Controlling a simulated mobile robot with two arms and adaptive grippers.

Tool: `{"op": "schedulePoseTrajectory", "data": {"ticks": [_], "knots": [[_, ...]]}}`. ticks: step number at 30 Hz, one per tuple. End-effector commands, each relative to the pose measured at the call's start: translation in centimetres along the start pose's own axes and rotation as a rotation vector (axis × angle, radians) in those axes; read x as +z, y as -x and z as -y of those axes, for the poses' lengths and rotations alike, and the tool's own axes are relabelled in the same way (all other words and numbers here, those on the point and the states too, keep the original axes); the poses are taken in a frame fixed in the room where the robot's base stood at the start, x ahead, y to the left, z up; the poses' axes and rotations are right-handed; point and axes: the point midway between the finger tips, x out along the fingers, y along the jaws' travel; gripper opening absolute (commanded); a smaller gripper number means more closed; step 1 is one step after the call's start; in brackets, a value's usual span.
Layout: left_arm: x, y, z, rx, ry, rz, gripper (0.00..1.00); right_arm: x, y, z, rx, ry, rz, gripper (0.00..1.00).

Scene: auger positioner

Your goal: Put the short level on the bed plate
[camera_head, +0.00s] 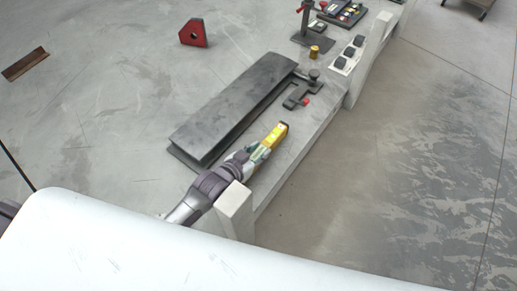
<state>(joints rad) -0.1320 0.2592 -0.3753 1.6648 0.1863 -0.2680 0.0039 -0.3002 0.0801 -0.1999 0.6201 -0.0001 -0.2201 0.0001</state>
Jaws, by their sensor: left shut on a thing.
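The short level is a yellow bar with a dark end (275,135). My left gripper (260,152) is shut on its near end, and the level points up and to the right. The level is above the light grey work surface (300,135), right of a long dark grey steel piece (235,100) with a flat top. I cannot tell whether the level touches the surface. Which of these is the bed plate is not clear from the picture. My right gripper is not in view.
A dark clamp (296,97) with a red tip lies beyond the level. A brass cylinder (314,52), a white strip with black knobs (349,56) and a tool tray (343,13) are farther back. A white post (235,212) stands close to my left arm.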

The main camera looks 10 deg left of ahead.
Motion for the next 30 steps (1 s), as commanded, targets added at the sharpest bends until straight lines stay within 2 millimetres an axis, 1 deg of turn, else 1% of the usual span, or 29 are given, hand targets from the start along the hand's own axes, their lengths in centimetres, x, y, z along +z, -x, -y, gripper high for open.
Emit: {"op": "schedulePoseTrajectory", "data": {"ticks": [1, 12, 13, 17, 26, 30], "knots": [[-0.1, 0.0, 0.0, 0.000, 0.000, -0.003, 0.00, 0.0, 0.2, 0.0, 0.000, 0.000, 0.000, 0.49], [0.5, -0.3, 0.0, 0.001, 0.000, -0.003, 0.00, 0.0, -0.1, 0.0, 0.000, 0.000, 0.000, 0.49], [0.5, -0.2, 0.0, 0.001, 0.000, 0.000, 0.38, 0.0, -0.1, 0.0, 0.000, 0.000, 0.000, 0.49], [0.5, -0.2, 0.0, 0.001, 0.000, 0.000, 0.60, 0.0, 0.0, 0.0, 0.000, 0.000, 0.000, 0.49], [0.5, -0.2, 0.0, 0.001, 0.000, -0.001, 0.60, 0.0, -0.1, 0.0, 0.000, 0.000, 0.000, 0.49], [0.9, -0.4, 0.0, 0.001, 0.000, -0.002, 0.60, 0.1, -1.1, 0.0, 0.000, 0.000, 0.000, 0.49]]}}
